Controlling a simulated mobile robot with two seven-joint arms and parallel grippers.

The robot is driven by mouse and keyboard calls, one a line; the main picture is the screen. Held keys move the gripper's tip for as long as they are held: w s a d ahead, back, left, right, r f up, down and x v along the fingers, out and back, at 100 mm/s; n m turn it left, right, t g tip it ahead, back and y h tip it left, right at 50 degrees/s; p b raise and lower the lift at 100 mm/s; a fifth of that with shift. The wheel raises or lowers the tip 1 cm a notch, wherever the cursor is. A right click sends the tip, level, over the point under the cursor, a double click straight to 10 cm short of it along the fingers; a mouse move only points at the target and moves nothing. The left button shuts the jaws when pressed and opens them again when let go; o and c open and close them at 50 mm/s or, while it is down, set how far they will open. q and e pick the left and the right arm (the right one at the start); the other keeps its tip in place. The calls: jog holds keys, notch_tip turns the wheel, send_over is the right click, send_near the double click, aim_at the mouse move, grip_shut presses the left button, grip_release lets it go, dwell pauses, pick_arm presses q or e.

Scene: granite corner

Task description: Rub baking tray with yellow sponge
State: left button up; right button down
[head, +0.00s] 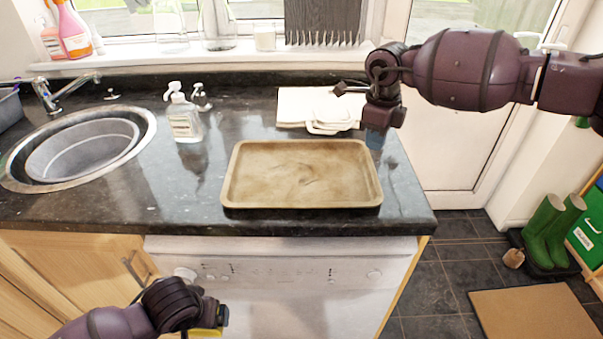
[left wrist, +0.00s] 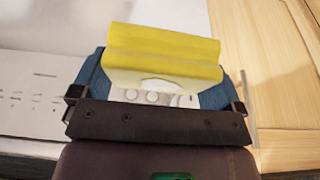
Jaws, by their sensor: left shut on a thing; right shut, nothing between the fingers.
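The baking tray (head: 300,175), brown and stained with a raised rim, lies flat on the dark granite counter near its front edge. The yellow sponge (left wrist: 165,55) is held between the blue fingers of my left gripper (left wrist: 160,82) in the left wrist view. In the head view the sponge (head: 212,331) shows only partly at the bottom, below the counter edge and in front of the white appliance. My right gripper (head: 375,138) points down near the tray's back right corner, above the counter. It is shut and empty, and looks apart from the tray.
A round sink (head: 85,150) with a tap is at the left. A soap bottle (head: 184,120) stands between sink and tray. White folded cloths (head: 318,108) lie behind the tray. The white appliance (head: 285,280) is under the counter.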

aim_at(370, 169)
pick_arm(q)
jog(key=shift+s+f+b, duration=0.2)
jog(key=shift+f+b, duration=0.1)
jog(key=shift+f, duration=0.4)
jog(key=shift+s+f+b, duration=0.15)
jog(key=shift+f+b, duration=0.15)
jog(key=shift+f, duration=0.4)
pick_arm(e)
jog(key=shift+f, duration=2.05)
jog(key=shift+r, duration=0.1)
pick_arm(q)
jog(key=shift+f, duration=0.15)
pick_arm(e)
jog(key=shift+f, duration=1)
jog(key=shift+r, duration=0.1)
pick_arm(q)
jog(key=shift+w+r+p, duration=0.2)
jog(key=shift+r+p, duration=0.15)
jog(key=shift+r, duration=0.4)
jog(key=shift+w+r+p, duration=0.15)
jog(key=shift+r+p, duration=0.25)
jog(key=shift+r, duration=0.4)
jog(key=shift+w+r+p, duration=0.2)
jog(key=shift+r+p, duration=0.15)
jog(key=shift+r, duration=0.4)
pick_arm(e)
jog(key=shift+r, duration=2.95)
